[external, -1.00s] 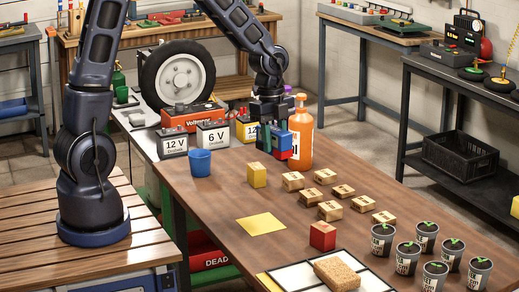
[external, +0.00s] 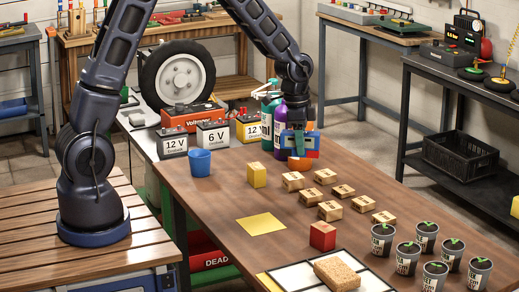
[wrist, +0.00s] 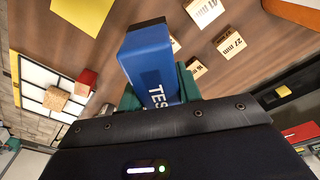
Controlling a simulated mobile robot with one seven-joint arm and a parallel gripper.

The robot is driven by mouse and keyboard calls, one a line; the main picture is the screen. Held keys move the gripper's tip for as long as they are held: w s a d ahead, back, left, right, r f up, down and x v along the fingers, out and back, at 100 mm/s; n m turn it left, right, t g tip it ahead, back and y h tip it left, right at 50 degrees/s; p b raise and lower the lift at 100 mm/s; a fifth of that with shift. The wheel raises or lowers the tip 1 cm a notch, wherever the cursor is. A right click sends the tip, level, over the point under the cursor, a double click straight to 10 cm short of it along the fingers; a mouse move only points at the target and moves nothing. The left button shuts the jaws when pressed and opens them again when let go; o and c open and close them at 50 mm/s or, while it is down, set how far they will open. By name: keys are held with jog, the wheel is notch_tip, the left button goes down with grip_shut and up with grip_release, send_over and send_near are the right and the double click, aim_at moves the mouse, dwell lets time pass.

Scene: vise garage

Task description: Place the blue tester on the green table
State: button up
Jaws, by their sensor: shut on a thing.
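My gripper (external: 297,134) is shut on the blue tester (external: 293,144), holding it above the far right part of the brown table. In the wrist view the tester (wrist: 148,62) is a blue box with a dark end and white letters "TES", between green finger pads (wrist: 158,92). No table with a plainly green top shows.
An orange bottle (external: 300,164) is close behind the gripper and mostly hidden. Purple (external: 278,118) and green (external: 266,104) bottles stand beside it. Small wooden blocks (external: 332,210), a blue cup (external: 200,163) and potted seedlings (external: 425,237) occupy the brown table (external: 190,195).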

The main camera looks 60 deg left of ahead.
jog(key=w+a+f+n, duration=0.2)
jog(key=w+f+n, duration=0.4)
jog(key=w+n, duration=0.1)
jog(key=s+d+r+m, duration=0.2)
jog(key=s+d+r, duration=0.35)
jog(key=d, duration=0.35)
jog(key=s+d+r+m, duration=0.2)
jog(key=s+d+r, duration=0.3)
jog(key=d, duration=0.4)
jog(key=f, duration=1.8)
jog(key=shift+w+f, duration=0.25)
jog(key=shift+w, duration=0.05)
jog(key=shift+f, duration=0.15)
jog(key=o, duration=1.1)
